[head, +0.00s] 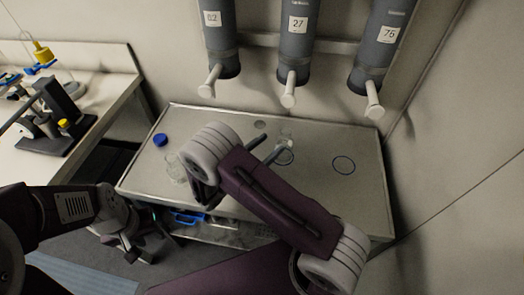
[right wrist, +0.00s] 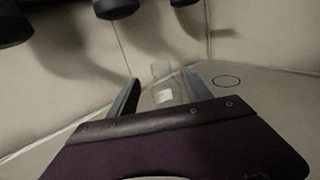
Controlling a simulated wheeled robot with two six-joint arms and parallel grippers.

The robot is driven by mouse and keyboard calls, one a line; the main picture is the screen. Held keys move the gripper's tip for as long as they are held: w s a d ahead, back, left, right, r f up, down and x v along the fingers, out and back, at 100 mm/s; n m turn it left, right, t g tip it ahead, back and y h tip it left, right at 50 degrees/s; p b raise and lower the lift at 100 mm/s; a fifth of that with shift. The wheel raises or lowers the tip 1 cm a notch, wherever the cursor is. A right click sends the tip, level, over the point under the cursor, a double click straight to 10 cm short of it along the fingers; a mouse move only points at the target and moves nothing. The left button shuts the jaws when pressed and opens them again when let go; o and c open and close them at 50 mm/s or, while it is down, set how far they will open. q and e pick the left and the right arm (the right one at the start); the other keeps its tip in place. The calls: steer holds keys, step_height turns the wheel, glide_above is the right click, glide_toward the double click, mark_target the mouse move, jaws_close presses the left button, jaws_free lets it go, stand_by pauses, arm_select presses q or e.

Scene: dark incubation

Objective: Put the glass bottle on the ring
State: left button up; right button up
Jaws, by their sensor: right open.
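A clear glass bottle (head: 286,138) stands on the metal table near its middle and is partly hidden by my right gripper. In the right wrist view the bottle (right wrist: 161,71) shows a pale label and appears between the two fingers. My right gripper (head: 268,148) is open, with its fingers apart; it also shows in the right wrist view (right wrist: 160,93). One thin blue ring (head: 284,157) lies by the bottle's base; I cannot tell whether the bottle is inside it. Another blue ring (head: 343,165) lies empty to the right.
The metal table (head: 365,200) is bare around the right ring. A blue cap (head: 161,139) and a clear glass vessel (head: 175,168) are at its left. Three grey cylinders with white spouts (head: 294,50) hang above the back edge. A side bench (head: 110,90) stands left.

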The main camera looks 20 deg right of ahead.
steer(key=s+f+m+g+y, duration=0.1)
steer(key=s+m+g+y, duration=0.2)
steer(key=s+m, duration=0.1)
steer(key=s+f+m+g+y, duration=0.2)
steer(key=s+m+g+y, duration=0.2)
steer(key=s, duration=0.3)
steer(key=s+d+f+m+g+y, duration=0.1)
steer(key=s+m+g+y, duration=0.2)
steer(key=s+m, duration=0.3)
steer(key=shift+s+f+g, duration=0.15)
steer(key=shift+s+g, duration=0.05)
steer(key=shift+g, duration=0.2)
steer(key=m+y, duration=0.1)
steer(key=a+m+y, duration=0.2)
steer(key=shift+s+a+m+t+y, duration=0.2)
steer(key=shift+s+m+t+y, duration=0.1)
steer(key=shift+m+t, duration=0.1)
steer(key=w+m+t+y, duration=0.1)
steer(key=m, duration=0.1)
steer(key=w+a+r+m+t+y, duration=0.2)
steer(key=m, duration=0.1)
steer(key=shift+a+m+t, duration=0.15)
steer(key=shift+m+t, duration=0.15)
